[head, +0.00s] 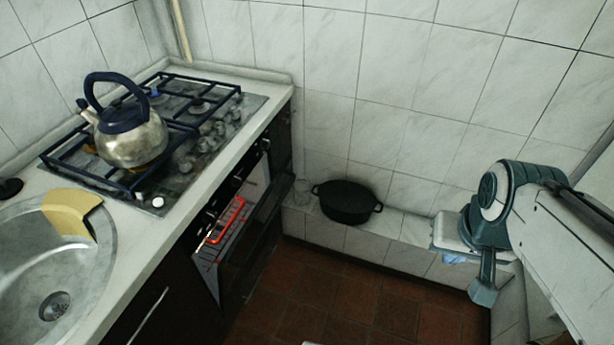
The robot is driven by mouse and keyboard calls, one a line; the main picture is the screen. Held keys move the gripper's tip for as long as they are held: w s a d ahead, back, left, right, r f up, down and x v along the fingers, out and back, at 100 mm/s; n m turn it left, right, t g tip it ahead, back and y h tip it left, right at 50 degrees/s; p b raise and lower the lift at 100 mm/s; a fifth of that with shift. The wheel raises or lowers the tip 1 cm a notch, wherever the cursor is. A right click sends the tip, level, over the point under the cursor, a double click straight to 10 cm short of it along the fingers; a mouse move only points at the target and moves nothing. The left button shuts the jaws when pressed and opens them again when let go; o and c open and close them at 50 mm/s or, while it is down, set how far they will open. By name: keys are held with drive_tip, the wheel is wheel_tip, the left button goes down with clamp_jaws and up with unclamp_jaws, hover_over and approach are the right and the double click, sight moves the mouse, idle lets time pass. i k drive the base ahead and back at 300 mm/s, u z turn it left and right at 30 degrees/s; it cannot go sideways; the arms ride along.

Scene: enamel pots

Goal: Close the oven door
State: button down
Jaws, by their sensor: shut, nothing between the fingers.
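The oven door (252,250) is in the dark front of the counter below the hob, left of centre in the head view. It stands partly open, tilted outward, and a gap shows above it. A bright red elongated shape (226,222) shows in that opening; I cannot tell exactly what it is. The lower end of the door is cut off or in shadow. My gripper (484,288) is at the right, pointing down, shut and empty. It is well apart from the oven door, with open floor between them.
A steel kettle (132,140) stands on the gas hob (222,118). A sink (60,270) with a yellow cloth-like piece (70,212) is at the left. A black pot (347,202) sits on the tiled ledge (405,228). The brown floor (345,300) before the oven looks clear.

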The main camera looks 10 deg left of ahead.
sight(228, 287)
drive_tip(key=z, duration=1.5)
drive_tip(key=k, duration=0.55)
drive_tip(key=u, duration=1.45)
drive_tip(key=i, duration=0.5)
drive_tip(key=z, duration=0.05)
